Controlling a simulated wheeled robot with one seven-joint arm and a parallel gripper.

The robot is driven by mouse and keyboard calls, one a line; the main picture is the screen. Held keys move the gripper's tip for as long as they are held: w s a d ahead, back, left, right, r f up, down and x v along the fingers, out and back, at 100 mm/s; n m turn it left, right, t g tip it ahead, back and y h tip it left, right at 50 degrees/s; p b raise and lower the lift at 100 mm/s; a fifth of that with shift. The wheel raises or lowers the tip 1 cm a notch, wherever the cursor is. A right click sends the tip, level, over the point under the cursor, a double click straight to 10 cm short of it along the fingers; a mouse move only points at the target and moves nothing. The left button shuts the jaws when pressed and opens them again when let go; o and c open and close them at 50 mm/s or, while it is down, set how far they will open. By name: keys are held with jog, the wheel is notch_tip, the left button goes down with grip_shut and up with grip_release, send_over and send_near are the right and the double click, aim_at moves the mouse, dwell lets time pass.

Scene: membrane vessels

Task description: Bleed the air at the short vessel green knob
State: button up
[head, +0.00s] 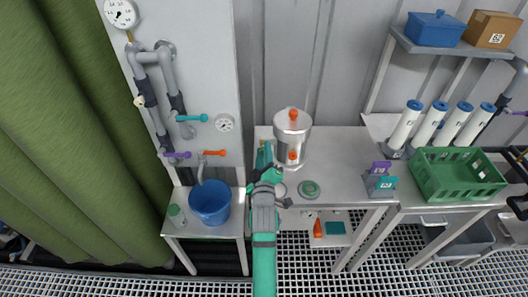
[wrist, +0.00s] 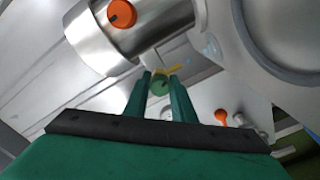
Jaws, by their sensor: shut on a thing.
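A short metal-and-clear vessel (head: 293,130) stands upright on the bench, with one orange knob on its top and another low on its side. In the wrist view the vessel (wrist: 120,45) is at the upper left, with an orange knob (wrist: 122,14) facing the camera. My gripper (wrist: 162,80) is shut on this green knob. In the head view my gripper (head: 265,152) is at the vessel's left side, and the green knob cannot be made out there.
A green disc (head: 309,189) lies on the bench right of my arm. A blue bucket (head: 210,201) stands left. Purple and teal blocks (head: 381,180), a green crate (head: 457,174) and several white blue-capped cylinders (head: 404,128) are right. Wall pipes (head: 143,85) carry coloured handles.

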jog(key=shift+m, duration=2.6)
jog(key=o, duration=1)
jog(key=shift+o, duration=0.2)
jog(key=s, duration=1)
jog(key=shift+s, duration=0.4)
